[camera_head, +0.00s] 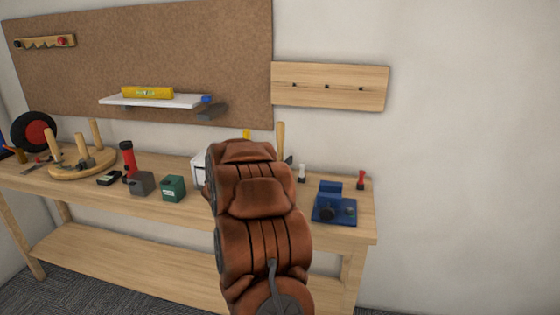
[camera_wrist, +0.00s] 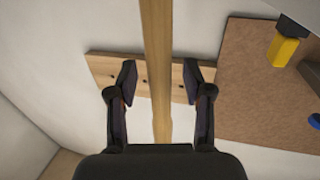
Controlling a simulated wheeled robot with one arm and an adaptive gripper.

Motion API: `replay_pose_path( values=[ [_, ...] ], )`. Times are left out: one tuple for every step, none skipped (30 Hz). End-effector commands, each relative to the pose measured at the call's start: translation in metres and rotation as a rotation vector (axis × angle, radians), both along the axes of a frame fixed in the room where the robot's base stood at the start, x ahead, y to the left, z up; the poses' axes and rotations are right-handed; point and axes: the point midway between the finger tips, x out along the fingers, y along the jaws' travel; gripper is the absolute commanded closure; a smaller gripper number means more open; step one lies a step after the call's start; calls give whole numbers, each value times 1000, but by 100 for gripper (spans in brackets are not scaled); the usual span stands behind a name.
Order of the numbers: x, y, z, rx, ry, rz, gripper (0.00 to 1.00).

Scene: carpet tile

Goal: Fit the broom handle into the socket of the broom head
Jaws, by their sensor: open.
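A long pale wooden rod, which looks like the broom handle (camera_wrist: 157,60), runs from top to bottom through the middle of the wrist view. My gripper (camera_wrist: 158,82) is open, with one dark finger on each side of the rod and a gap to both. In the head view my brown arm hides the gripper. A short upright wooden piece (camera_head: 281,140) shows just right of the arm, perhaps part of the same rod. I cannot make out the broom head or its socket in either view.
A wooden workbench (camera_head: 330,232) holds a green box (camera_head: 173,188), a red flashlight (camera_head: 128,160), a round peg stand (camera_head: 82,165) and a blue vise-like tool (camera_head: 335,203). A peg board (camera_head: 330,98) hangs beside a brown pinboard (camera_head: 200,50). A white shelf (camera_head: 125,100) bears a yellow item.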

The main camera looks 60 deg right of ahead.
Motion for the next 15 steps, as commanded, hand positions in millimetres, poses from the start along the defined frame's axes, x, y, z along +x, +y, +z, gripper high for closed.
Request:
replay_pose_path(
  values=[
    [0, 0, 0, 0, 0, 0, 50],
    [0, 1, 0, 0, 0, 0, 50],
    [0, 3, 0, 0, 0, 1, 50],
    [0, 4, 0, 0, -1, 1, 50],
    [0, 7, 1, -1, -1, 2, 50],
    [0, 11, 1, -1, -1, 2, 50],
    [0, 14, 1, -1, -2, 2, 50],
    [0, 18, 1, 0, -2, 2, 50],
    [-1, 25, 0, 2, -1, 4, 50],
    [-1, 30, -1, 3, 0, 5, 50],
    [-2, 36, -1, 4, 1, 4, 50],
    [-2, 44, -1, 3, 1, 4, 50],
    [-3, 50, 0, 2, -1, 4, 50],
    [-4, 56, 0, 1, -2, 4, 50],
    [-4, 64, 0, 2, -2, 5, 50]
  ],
)
